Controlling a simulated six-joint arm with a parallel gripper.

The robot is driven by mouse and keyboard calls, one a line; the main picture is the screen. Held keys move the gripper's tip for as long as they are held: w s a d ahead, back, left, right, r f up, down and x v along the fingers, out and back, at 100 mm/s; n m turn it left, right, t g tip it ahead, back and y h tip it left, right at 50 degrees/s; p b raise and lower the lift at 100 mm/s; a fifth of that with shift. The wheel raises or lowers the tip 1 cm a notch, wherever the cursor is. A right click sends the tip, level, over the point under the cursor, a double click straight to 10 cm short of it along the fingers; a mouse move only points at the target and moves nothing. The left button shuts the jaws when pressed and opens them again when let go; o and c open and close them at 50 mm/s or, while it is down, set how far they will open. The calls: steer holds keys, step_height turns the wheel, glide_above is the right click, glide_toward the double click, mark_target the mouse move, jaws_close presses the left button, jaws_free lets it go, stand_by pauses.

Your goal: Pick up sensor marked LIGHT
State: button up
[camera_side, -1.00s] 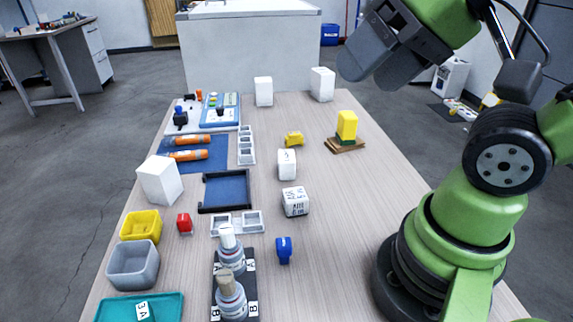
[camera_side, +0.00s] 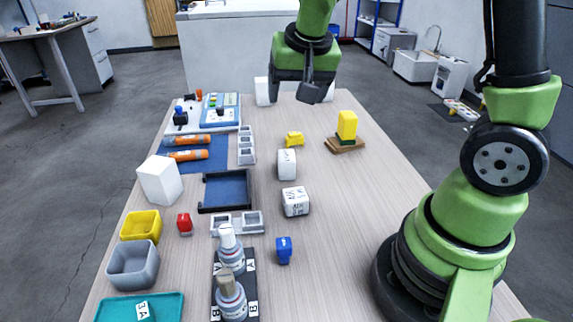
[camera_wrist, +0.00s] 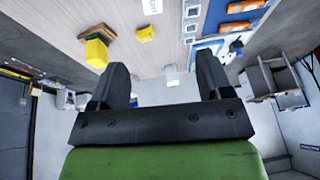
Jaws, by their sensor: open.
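Small coloured blocks that may be sensors are a yellow one (camera_side: 294,139) mid-table, a red one (camera_side: 184,224) at the left and a blue one (camera_side: 284,250) near the front. The yellow one also shows in the wrist view (camera_wrist: 146,34). My gripper (camera_side: 302,92) hangs above the far end of the table, beyond the yellow block. In the wrist view my gripper (camera_wrist: 162,68) is open, with nothing between its fingers.
White blocks stand at the far end, partly behind my gripper. A yellow sponge-like block (camera_side: 347,125) stands on a wooden base (camera_side: 346,145). A black-edged blue tray (camera_side: 225,205), grey slotted holders and bottles (camera_side: 230,298) crowd the left and front.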

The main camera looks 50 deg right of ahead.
mark_target(287, 156)
steer(key=shift+m+g, duration=0.7)
steer(key=shift+g, duration=0.1)
steer(key=x, duration=0.5)
steer(key=w+x, duration=0.1)
steer(key=x, duration=1.1)
steer(key=shift+w+d+r, duration=0.15)
steer(key=shift+w+d, duration=0.2)
steer(key=shift+w, duration=0.1)
steer(key=shift+d+x, duration=0.15)
steer(key=shift+x, duration=1.3)
steer(key=shift+d+x, duration=0.2)
steer(key=shift+x, duration=1.25)
steer(key=shift+w+r, duration=0.1)
steer(key=c, duration=1)
steer(key=shift+r, duration=0.1)
